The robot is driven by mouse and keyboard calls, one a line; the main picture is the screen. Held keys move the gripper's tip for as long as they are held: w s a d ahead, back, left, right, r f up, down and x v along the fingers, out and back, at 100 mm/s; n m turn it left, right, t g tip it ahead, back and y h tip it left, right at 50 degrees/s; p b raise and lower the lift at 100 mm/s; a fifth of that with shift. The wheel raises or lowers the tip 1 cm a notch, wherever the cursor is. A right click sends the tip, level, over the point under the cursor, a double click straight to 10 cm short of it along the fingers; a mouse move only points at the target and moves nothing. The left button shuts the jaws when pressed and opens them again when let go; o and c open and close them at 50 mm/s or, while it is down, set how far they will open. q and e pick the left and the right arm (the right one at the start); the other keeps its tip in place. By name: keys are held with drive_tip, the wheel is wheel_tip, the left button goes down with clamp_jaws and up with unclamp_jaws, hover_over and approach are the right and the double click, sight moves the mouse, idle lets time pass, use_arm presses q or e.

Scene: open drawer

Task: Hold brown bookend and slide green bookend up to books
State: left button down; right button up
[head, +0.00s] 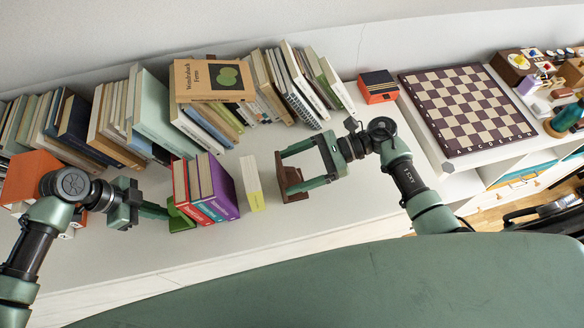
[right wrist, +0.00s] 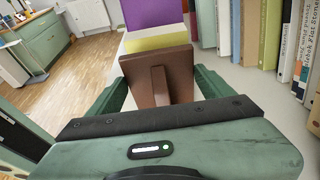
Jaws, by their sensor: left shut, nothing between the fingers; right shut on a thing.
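The brown bookend (head: 288,180) stands on the shelf top, and my right gripper (head: 292,170) is shut on it. In the right wrist view the brown bookend (right wrist: 150,80) sits between the fingers. The green bookend (head: 180,218) is at the left side of a short row of red and purple books (head: 208,190). A pale book with a yellow-green lower part (head: 252,184) stands between the purple book and the brown bookend, with gaps on both sides. My left gripper (head: 162,211) is shut and empty, its fingertips at the green bookend's left side; contact is unclear.
A long row of books (head: 150,115) lines the wall behind, with a tan book (head: 213,80) lying on top. A small orange and black box (head: 378,86) and a chessboard (head: 466,108) are at the right. The shelf top (head: 330,215) is clear along the front.

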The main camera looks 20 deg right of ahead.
sight(175, 216)
use_arm(q)
drive_tip(key=shift+s+d+f, duration=0.1)
drive_tip(key=shift+d, duration=0.5)
drive_tip(key=shift+s+d+f, duration=0.1)
drive_tip(key=shift+d, duration=0.5)
use_arm(e)
drive_tip(key=shift+r, duration=0.15)
use_arm(q)
drive_tip(key=shift+d, duration=3.9)
drive_tip(key=shift+w+a+r, duration=0.1)
drive_tip(key=shift+a+r, duration=0.45)
drive_tip(key=shift+a, duration=0.4)
drive_tip(key=shift+w+a+r, duration=0.1)
drive_tip(key=shift+a+r, duration=0.45)
drive_tip(key=shift+a, duration=0.35)
use_arm(e)
drive_tip(key=shift+w+d, duration=0.1)
use_arm(q)
drive_tip(key=shift+a+r, duration=0.55)
drive_tip(key=shift+a, duration=0.25)
